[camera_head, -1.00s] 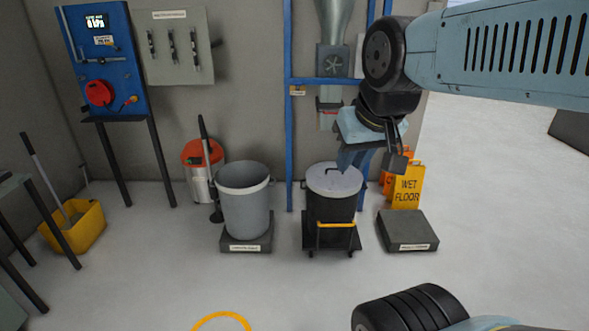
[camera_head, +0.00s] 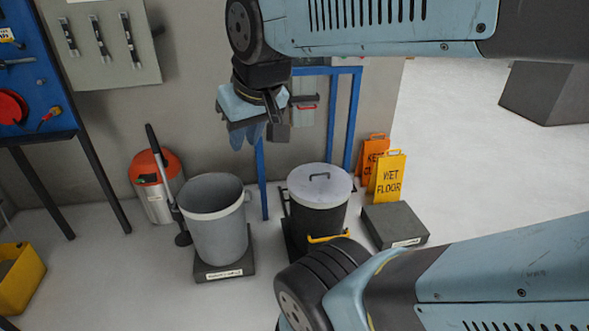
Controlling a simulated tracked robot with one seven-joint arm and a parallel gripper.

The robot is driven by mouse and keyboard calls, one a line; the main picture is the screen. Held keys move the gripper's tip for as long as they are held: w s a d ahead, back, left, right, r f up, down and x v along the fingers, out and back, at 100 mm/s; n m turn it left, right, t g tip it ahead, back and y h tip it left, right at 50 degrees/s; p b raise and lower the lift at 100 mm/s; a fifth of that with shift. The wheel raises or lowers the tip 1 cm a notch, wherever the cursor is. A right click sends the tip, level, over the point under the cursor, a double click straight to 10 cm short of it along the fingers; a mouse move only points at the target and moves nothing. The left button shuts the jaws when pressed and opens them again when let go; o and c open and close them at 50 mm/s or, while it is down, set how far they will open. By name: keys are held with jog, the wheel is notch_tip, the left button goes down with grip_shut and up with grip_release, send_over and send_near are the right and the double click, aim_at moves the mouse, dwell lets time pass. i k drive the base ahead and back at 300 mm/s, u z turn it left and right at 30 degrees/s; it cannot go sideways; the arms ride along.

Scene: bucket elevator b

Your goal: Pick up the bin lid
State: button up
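The bin lid (camera_head: 320,190) is a round light-grey disc with a dark bar handle (camera_head: 319,177) on top. It lies on a black bin (camera_head: 318,222) in the middle of the picture. My gripper (camera_head: 246,137) hangs with its blue fingers pointing down, up and to the left of the lid in the picture. It is apart from the lid, and I see nothing held. The fingers are seen from an angle where I cannot tell the gap between them.
A grey open bin (camera_head: 218,235) stands on a dark plinth to the left. A low dark plinth (camera_head: 395,225) and yellow and orange wet-floor signs (camera_head: 390,180) stand to the right. A blue frame (camera_head: 354,110) rises behind. My own arm covers the lower right and the top.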

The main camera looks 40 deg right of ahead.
aim_at(315, 183)
jog(key=z, duration=0.3)
jog(key=i, duration=0.95)
jog(key=z, duration=0.5)
jog(key=k, duration=0.9)
jog(key=z, duration=0.2)
jog(key=i, duration=0.9)
jog(key=u, duration=0.05)
